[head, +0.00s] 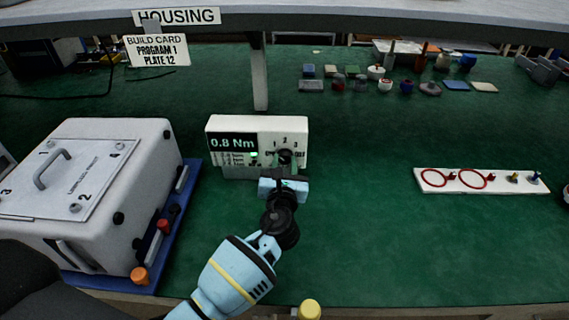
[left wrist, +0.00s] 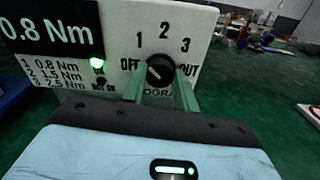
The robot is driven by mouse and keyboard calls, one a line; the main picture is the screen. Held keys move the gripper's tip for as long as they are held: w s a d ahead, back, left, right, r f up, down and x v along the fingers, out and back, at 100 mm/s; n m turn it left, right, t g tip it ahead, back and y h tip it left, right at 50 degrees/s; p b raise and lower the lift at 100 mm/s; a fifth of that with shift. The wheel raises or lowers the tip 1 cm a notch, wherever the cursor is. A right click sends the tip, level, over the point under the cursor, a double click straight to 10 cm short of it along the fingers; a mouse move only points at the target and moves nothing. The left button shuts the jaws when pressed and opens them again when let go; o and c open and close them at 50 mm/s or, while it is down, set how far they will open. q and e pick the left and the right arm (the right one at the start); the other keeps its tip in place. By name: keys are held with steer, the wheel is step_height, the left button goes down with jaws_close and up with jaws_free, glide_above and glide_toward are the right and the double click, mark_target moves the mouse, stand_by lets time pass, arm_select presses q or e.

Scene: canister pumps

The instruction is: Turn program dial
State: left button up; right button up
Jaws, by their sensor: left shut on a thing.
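The program dial (left wrist: 160,70) is a round black knob on the front of a white controller box (head: 222,122). Its face is marked OFF, 1, 2, 3 and OUT around the knob. I cannot tell surely which mark the knob points at. The display (left wrist: 48,27) reads 0.8 Nm, and a green lamp (left wrist: 97,64) is lit below it. My left gripper (left wrist: 160,88) has its green fingers on both sides of the knob and is shut on it. In the head view the left gripper (head: 284,168) hides part of the dial. My right gripper is not in view.
A build card (head: 157,50) reads PROGRAM 1, PLATE 12. A white pump housing (head: 110,165) on a blue tray (head: 185,200) stands at left. A white strip (head: 500,189) with red rings lies at right. Small parts stand at the back. The green mat between is clear.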

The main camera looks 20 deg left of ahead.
arm_select(q)
steer(key=n, duration=0.2)
steer(key=shift+n, duration=0.3)
steer(key=n, duration=0.3)
steer(key=shift+f+b, duration=0.1)
steer(key=shift+b, duration=0.3)
steer(key=shift+n+b, duration=0.3)
steer(key=shift+n, duration=1.2)
steer(key=o, duration=1)
steer(key=shift+c, duration=0.2)
steer(key=shift+s, duration=0.1)
